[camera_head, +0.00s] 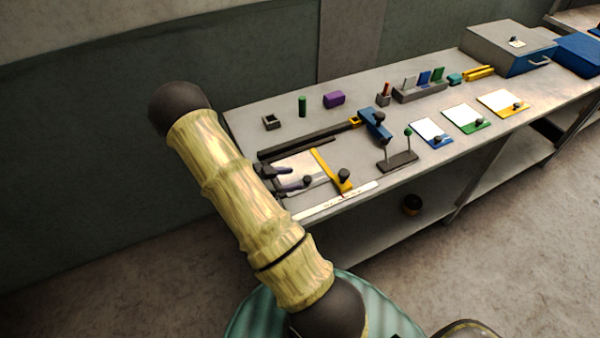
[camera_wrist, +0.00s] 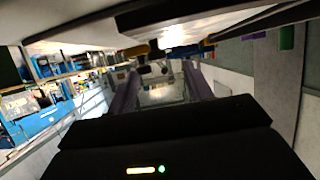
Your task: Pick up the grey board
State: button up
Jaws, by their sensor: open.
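A thin light-grey board (camera_head: 408,83) stands upright in a slotted grey rack (camera_head: 420,94) towards the back of the bench, in the head view. My gripper (camera_head: 293,180) is over the near left end of the bench, well left of the rack. Its purple fingers are spread apart in the wrist view (camera_wrist: 161,85), with nothing held between them. I cannot make out the grey board in the wrist view.
Coloured sheets (camera_head: 466,118) lie along the front. A grey box (camera_head: 506,47) stands far right.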

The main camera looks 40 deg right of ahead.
aim_at(305, 178)
jog(key=shift+d, duration=0.1)
jog(key=p+x, duration=0.1)
jog(key=x, duration=0.4)
jog(key=shift+s+f+p, duration=0.15)
jog(key=shift+s+p, duration=0.05)
jog(key=shift+p, duration=0.2)
grip_shut()
notch_tip(305, 178, up, 10)
jog(key=b, duration=0.1)
dwell(0.6)
dwell(0.4)
